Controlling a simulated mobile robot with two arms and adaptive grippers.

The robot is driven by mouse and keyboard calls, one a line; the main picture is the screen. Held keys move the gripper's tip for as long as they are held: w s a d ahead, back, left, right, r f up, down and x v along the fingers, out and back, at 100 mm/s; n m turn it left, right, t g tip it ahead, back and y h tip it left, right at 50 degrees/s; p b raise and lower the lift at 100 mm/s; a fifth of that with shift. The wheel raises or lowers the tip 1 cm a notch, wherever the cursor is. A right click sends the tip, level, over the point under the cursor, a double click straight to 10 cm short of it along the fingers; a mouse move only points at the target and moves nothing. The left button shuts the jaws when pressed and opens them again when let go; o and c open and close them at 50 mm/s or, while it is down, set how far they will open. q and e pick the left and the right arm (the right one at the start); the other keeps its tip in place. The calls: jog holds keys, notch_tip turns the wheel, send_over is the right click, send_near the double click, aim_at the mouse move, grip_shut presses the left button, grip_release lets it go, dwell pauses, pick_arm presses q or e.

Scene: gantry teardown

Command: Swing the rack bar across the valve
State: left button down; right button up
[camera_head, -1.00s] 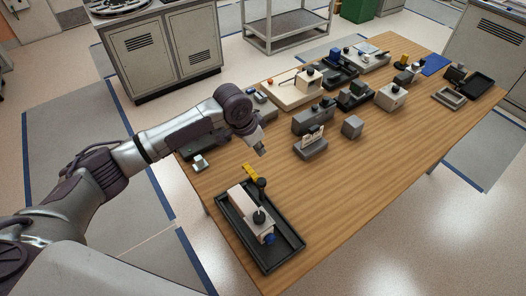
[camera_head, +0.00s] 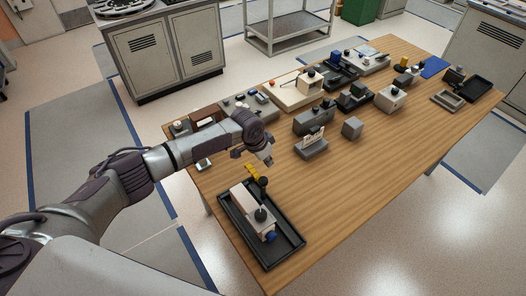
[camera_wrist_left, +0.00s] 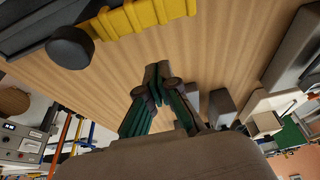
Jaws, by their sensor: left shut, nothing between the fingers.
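The yellow toothed rack bar (camera_head: 251,171) is at the far end of the black tray, by an upright black knob (camera_head: 263,182). In the left wrist view the rack bar (camera_wrist_left: 150,16) crosses the top, with a round black knob (camera_wrist_left: 70,47) beside its end. A white block with a black knob and a blue end (camera_head: 258,216), which may be the valve, lies in the tray. My left gripper (camera_head: 268,161) is shut and empty, just beyond the rack bar and apart from it; its fingertips (camera_wrist_left: 157,76) show over bare wood. My right gripper is out of view.
The black tray (camera_head: 287,228) sits at the table's near left end. A grey block with a white card (camera_head: 312,147) and a small grey cube (camera_head: 352,127) stand right of my gripper. Several fixtures line the far side. The table's front right (camera_head: 350,185) is clear.

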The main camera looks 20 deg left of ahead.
aim_at(256, 174)
pick_arm(q)
jog(key=s+a+p, duration=0.1)
jog(key=s+a+f+p, duration=0.1)
jog(key=s, duration=0.1)
jog(key=shift+a+p, duration=0.15)
jog(key=shift+p, duration=0.15)
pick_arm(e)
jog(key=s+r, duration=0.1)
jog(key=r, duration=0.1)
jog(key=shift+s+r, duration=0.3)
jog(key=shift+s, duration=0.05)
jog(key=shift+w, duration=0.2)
